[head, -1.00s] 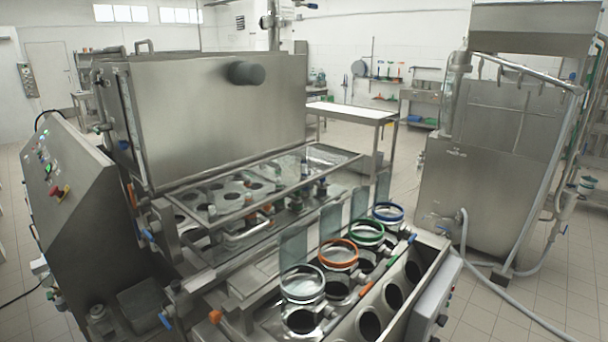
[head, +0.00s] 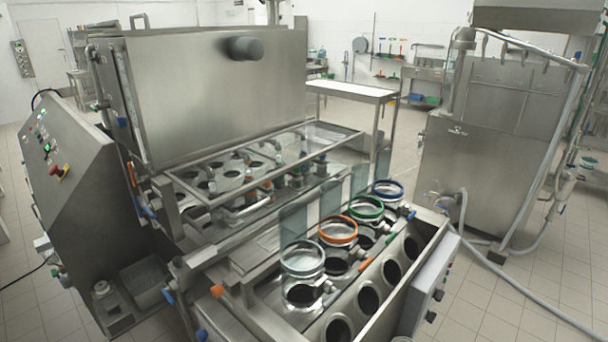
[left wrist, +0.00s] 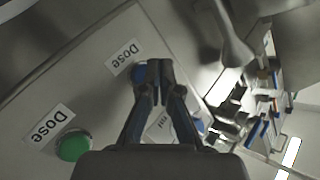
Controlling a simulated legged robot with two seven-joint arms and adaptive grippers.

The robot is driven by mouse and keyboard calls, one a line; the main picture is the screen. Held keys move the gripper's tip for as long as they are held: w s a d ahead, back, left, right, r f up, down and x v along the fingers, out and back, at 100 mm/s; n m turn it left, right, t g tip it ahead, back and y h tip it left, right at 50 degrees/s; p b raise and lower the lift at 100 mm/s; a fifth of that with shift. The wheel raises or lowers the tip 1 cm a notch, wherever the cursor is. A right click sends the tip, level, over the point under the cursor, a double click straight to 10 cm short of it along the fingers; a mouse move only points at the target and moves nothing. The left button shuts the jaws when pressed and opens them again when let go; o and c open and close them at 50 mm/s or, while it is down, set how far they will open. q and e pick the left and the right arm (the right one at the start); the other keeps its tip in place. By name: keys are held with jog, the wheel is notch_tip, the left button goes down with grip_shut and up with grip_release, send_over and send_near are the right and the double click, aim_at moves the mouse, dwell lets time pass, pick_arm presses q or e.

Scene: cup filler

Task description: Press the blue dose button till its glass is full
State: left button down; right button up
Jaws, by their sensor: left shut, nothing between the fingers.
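In the left wrist view my left gripper (left wrist: 159,68) is shut and empty. Its fingertips are over a pale panel marked "Dose", right beside the blue dose button (left wrist: 138,74). A finger covers part of the blue button, and I cannot tell whether the tips touch it. In the head view a blue-ringed glass (head: 387,188) stands farthest back in a row of ringed glass holders. How full it is cannot be made out. Neither gripper shows in the head view.
A green dose button (left wrist: 73,146) is on the same panel. Orange (head: 338,230), green (head: 366,208) and clear (head: 302,259) rings stand in the row before the blue one. A control cabinet (head: 70,190) with a red button is at left. Tiled floor is open at right.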

pick_arm(q)
jog(key=shift+s+a, duration=2)
jog(key=shift+s, duration=0.3)
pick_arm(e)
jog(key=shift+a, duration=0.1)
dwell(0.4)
